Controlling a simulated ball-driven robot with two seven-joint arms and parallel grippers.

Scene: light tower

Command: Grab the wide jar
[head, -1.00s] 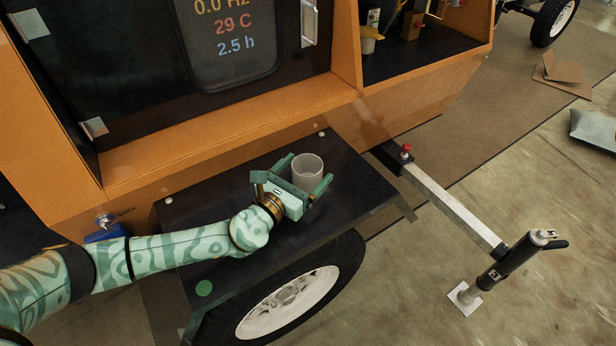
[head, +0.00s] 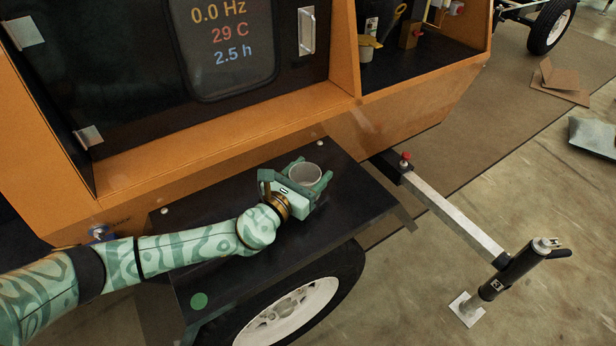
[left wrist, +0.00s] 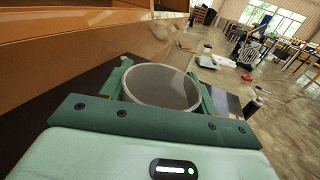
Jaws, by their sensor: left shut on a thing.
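The wide jar (head: 305,174) is a grey, open-topped round cup above the dark fender shelf (head: 353,205) of the orange light tower. My left gripper (head: 310,180) has its green fingers on either side of the jar and is shut on it. In the left wrist view the jar (left wrist: 162,88) sits between the two fingers, its open rim facing up and its inside empty. Its lower part is hidden by the gripper. I cannot tell whether its base touches the shelf. My right gripper is not in view.
The orange tower body (head: 230,125) rises just behind the shelf. A wheel (head: 290,310) is below its front edge. A metal outrigger bar (head: 450,212) with a black jack (head: 515,268) reaches out at the right. An open compartment (head: 420,60) at the upper right holds several items.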

